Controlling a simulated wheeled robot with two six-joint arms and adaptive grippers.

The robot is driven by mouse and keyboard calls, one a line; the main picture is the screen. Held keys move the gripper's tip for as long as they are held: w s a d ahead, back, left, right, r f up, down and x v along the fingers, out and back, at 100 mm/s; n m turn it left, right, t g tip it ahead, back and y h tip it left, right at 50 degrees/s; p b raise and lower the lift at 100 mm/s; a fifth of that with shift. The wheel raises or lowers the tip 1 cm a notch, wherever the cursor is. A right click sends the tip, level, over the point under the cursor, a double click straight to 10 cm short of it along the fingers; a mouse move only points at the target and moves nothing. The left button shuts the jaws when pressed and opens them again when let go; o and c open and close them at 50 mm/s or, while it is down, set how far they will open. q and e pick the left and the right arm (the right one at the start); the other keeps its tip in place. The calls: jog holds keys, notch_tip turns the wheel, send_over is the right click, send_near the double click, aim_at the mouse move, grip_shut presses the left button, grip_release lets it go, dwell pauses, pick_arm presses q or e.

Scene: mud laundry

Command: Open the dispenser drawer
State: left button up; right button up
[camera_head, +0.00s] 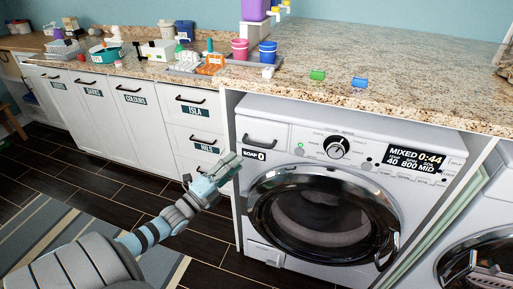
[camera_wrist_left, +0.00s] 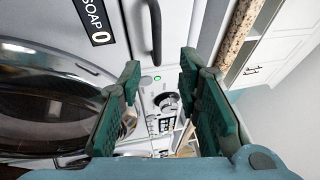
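The dispenser drawer (camera_head: 277,131) is the white front at the washer's upper left, with a dark bar handle (camera_head: 260,142) and a label reading "SOAP 0". It looks closed, flush with the panel. In the left wrist view the drawer front (camera_wrist_left: 134,22) and its dark handle (camera_wrist_left: 155,32) show at the top, beyond the fingertips. My left gripper (camera_head: 231,166) is just left of and below the drawer, apart from the handle. In the left wrist view the gripper (camera_wrist_left: 160,72) has its two green fingers spread, with nothing between them. My right gripper is not in view.
The washer's round door (camera_head: 325,212) is below the drawer and its knob (camera_head: 337,147) to the right. A granite counter (camera_head: 400,65) overhangs above. White cabinets (camera_head: 140,108) stand to the left. The dark floor (camera_head: 215,232) is open in front.

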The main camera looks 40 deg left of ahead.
aim_at(256, 143)
pick_arm(q)
jog(key=w+b, duration=0.1)
jog(key=w, duration=0.2)
jog(key=w+r+b, duration=0.1)
jog(key=w, duration=0.3)
jog(key=w+b, duration=0.1)
jog(key=w, duration=0.2)
jog(key=shift+w+d+r+b, duration=0.2)
jog(key=shift+w+r+b, duration=0.1)
jog(key=shift+w+b, duration=0.1)
jog(key=shift+c, duration=0.5)
grip_shut()
